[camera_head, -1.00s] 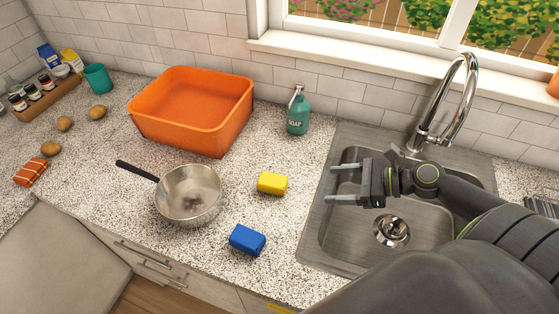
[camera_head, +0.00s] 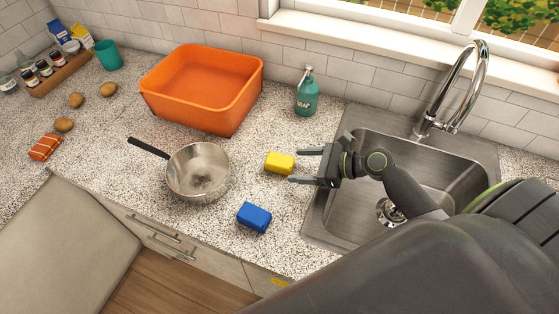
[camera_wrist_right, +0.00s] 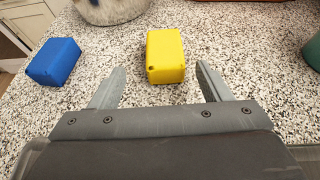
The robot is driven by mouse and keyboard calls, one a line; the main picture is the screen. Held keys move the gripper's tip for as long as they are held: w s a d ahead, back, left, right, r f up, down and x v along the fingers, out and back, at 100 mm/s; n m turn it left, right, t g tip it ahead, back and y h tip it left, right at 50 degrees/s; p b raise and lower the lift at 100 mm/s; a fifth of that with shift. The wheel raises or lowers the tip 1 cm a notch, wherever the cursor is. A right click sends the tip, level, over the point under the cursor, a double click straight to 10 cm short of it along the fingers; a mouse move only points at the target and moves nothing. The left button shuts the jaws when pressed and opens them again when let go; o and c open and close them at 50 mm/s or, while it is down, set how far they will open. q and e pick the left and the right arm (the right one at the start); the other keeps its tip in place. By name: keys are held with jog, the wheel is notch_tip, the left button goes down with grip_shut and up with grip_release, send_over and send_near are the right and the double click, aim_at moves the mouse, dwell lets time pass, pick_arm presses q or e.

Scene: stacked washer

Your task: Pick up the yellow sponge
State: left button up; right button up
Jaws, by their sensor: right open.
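The yellow sponge (camera_head: 279,163) lies on the speckled counter between the pan and the sink. My right gripper (camera_head: 296,166) is open just to the right of it, with its fingers pointing left toward the sponge. In the right wrist view the sponge (camera_wrist_right: 165,56) lies ahead of the two spread fingers (camera_wrist_right: 160,78), roughly centred between them, its near end about level with the fingertips. The gripper looks empty, and I see no contact with the sponge. My left gripper is not in view.
A blue sponge (camera_head: 254,217) lies nearer the counter's front edge. A metal pan (camera_head: 198,172) stands to the left. An orange tub (camera_head: 203,88) and a green soap bottle (camera_head: 307,94) stand behind. The sink (camera_head: 345,226) is on the right.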

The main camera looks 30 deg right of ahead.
aim_at(290, 162)
jog(key=shift+w+a+f, duration=0.25)
jog(key=shift+w+a, duration=0.15)
jog(key=p+x, duration=0.1)
jog(key=x, duration=0.3)
jog(key=shift+w+r+p, duration=0.1)
jog(key=shift+w+p, duration=0.25)
jog(key=shift+w, duration=0.1)
jog(key=shift+w+a, duration=0.2)
jog(key=shift+a, duration=0.05)
jog(key=c, duration=1)
